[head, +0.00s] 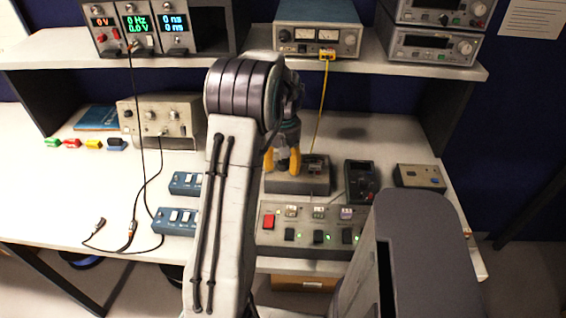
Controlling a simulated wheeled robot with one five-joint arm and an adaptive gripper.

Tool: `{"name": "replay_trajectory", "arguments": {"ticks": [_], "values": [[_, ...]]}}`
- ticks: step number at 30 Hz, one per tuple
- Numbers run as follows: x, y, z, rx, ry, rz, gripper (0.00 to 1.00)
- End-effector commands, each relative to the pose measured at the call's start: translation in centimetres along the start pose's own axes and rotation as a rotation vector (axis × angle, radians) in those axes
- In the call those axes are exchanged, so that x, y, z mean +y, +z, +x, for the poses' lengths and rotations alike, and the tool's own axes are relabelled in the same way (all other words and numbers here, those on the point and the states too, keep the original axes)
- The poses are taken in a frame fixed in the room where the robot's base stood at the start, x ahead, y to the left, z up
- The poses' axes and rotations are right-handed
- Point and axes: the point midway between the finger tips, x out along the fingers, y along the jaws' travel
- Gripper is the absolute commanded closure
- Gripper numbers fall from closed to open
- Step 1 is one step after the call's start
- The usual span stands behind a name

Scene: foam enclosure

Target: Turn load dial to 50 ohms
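My gripper (282,168) has two yellow fingertips that point down and stand apart, with nothing clearly visible between them. It is over the left part of a small grey box (315,187) on the bench, right of the picture's centre. Whether the fingertips touch this box cannot be told. A dark panel shows on the box's right part, just right of the fingers. No load dial or ohm marking can be made out. A dial on the box's left part would be hidden by the fingers.
A grey switch panel (268,240) with a red button lies in front of the box. A dark meter (361,181) and a beige box (419,178) stand to the right. Blue switch boxes (174,221) lie left of my arm. A shelf (420,67) with instruments runs above.

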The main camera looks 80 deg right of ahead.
Motion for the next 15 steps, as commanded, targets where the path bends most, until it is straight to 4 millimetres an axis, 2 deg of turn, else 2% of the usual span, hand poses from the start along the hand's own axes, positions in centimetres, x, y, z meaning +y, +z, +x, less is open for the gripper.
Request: {"name": "replay_trajectory", "arguments": {"ticks": [8, 11, 15], "values": [[0.0, -0.1, -0.2, 0.004, 0.002, 0.0, 0.47], [0.1, -0.1, -0.8, 0.006, 0.003, 0.0, 0.47], [0.1, -0.2, -2.5, 0.007, 0.004, 0.0, 0.47]]}}
